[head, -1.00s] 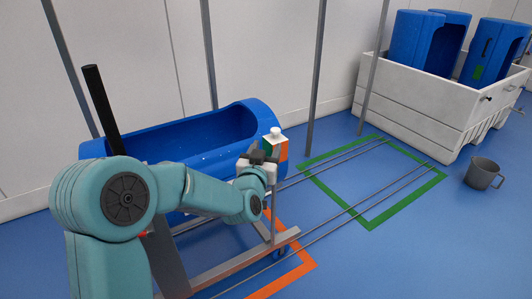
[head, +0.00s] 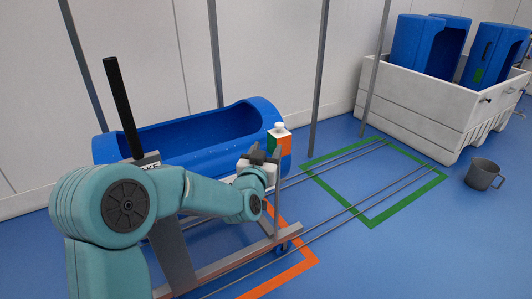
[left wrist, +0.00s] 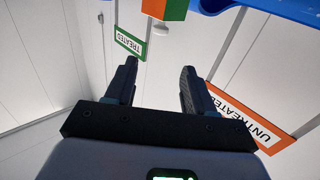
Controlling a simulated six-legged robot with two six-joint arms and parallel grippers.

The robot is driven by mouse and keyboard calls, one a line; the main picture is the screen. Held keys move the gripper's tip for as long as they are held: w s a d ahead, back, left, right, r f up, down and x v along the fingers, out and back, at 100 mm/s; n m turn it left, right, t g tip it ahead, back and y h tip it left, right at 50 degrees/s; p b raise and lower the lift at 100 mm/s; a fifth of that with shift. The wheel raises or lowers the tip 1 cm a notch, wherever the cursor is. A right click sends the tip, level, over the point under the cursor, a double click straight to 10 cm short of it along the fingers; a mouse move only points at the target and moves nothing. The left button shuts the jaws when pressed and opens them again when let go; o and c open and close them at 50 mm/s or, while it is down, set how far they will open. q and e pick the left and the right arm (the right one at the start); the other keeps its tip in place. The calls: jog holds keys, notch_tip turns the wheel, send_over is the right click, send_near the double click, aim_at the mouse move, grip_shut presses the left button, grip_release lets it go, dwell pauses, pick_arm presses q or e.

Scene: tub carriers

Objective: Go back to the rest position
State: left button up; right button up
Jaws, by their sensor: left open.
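My left arm comes in from the lower left in the head view. Its gripper (head: 258,157) is in front of the right end of a blue tub (head: 190,140), close to an orange, green and white block (head: 279,140) on that end. Any gap between them is hard to judge there. In the left wrist view the two dark fingers (left wrist: 158,72) stand apart with nothing between them. The block (left wrist: 165,8) shows beyond them at the top edge, apart from the fingers. My right gripper is in neither view.
The tub lies on a wheeled frame (head: 225,262) with a black upright lever (head: 120,105). Rails run to a green floor outline (head: 405,203). A white crate (head: 425,105) with blue tubs and a grey bucket (head: 482,174) stand right. The left wrist view shows a TREATED sign (left wrist: 130,43).

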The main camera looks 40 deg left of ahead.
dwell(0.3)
pick_arm(q)
jog(key=s+d+f+m+g+h, duration=0.1)
jog(key=s+d+f+g+h, duration=0.1)
jog(key=d+f, duration=0.5)
jog(key=s+d+f+m+g+h, duration=0.1)
jog(key=s+d+f+g+h, duration=0.1)
jog(key=f, duration=0.9)
jog(key=s+d+f+m+g+h, duration=0.1)
jog(key=s+d+f+g+h, duration=0.1)
jog(key=d+f, duration=0.5)
jog(key=s+d+f+g+h, duration=0.2)
jog(key=s+d+f+g, duration=0.3)
jog(key=s+f, duration=0.75)
jog(key=s+d+f+n+g+h+p, duration=0.1)
jog(key=s+d+g, duration=0.15)
jog(key=s, duration=0.45)
jog(key=s+d+g+h, duration=0.1)
jog(key=s+d+g, duration=0.15)
jog(key=s, duration=0.35)
notch_tip(320, 180, up, 27)
jog(key=p, duration=2.8)
jog(key=shift+s+a+g, duration=0.15)
jog(key=shift+g, duration=0.15)
